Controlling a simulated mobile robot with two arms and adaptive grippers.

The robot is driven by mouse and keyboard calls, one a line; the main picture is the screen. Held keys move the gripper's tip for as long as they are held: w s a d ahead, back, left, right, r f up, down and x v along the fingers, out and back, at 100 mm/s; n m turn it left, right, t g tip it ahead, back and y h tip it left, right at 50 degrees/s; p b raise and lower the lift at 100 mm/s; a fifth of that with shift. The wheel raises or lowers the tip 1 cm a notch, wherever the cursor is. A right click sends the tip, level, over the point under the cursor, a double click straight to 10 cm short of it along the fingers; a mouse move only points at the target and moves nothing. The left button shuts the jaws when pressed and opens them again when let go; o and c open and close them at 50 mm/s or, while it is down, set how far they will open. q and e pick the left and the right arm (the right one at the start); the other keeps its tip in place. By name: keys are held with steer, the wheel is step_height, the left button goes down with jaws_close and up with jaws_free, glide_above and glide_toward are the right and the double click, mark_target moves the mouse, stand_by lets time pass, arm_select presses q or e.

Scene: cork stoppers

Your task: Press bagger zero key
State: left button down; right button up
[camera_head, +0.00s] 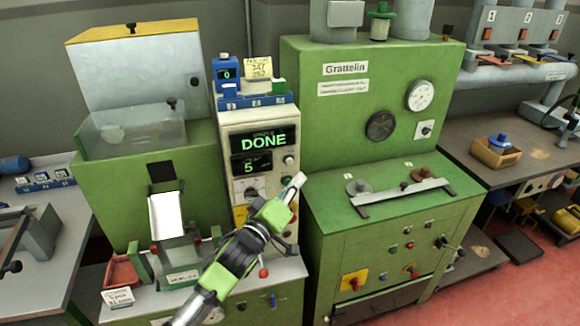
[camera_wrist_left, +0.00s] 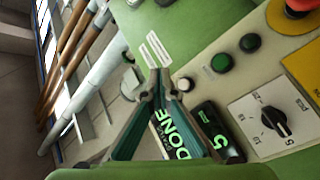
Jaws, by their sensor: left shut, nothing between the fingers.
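The bagger's panel (camera_head: 235,124) is a pale upright box with a lit display reading DONE (camera_head: 264,141) and a smaller one reading 5 (camera_head: 249,167). A small whitish round key (camera_head: 289,160) sits right of the displays; it also shows in the left wrist view (camera_wrist_left: 185,84). I cannot read its label. My left gripper (camera_head: 299,179) is shut and empty, in front of the panel's right side, just below that key in the picture. In the left wrist view its fingertips (camera_wrist_left: 156,78) are left of the key. I cannot tell their distance from the panel.
A green button (camera_wrist_left: 221,63), a dark button (camera_wrist_left: 250,42), a rotary knob (camera_wrist_left: 271,122) and a red mushroom button (camera_wrist_left: 298,5) share the panel. A green Grattelin machine (camera_head: 350,130) stands to the right, and a green hopper machine (camera_head: 120,180) to the left.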

mark_target(290, 162)
arm_select(q)
steer(key=shift+w+a+b, duration=0.15)
steer(key=shift+w+a, duration=0.1)
steer(key=shift+w, duration=0.45)
steer(key=shift+w+a+b, duration=0.2)
steer(key=shift+w, duration=0.5)
steer(key=shift+w+a+b, duration=0.15)
steer(key=shift+w+a, duration=0.1)
steer(key=shift+w, duration=0.45)
steer(key=shift+w+a, duration=0.1)
steer(key=shift+w, duration=0.3)
steer(key=shift+w+a, duration=0.2)
steer(key=shift+w, duration=0.25)
stand_by(0.4)
steer(key=shift+s, duration=0.1)
steer(key=shift+s+d+p, duration=0.3)
steer(key=shift+s+p, duration=0.15)
steer(key=shift+s, duration=0.35)
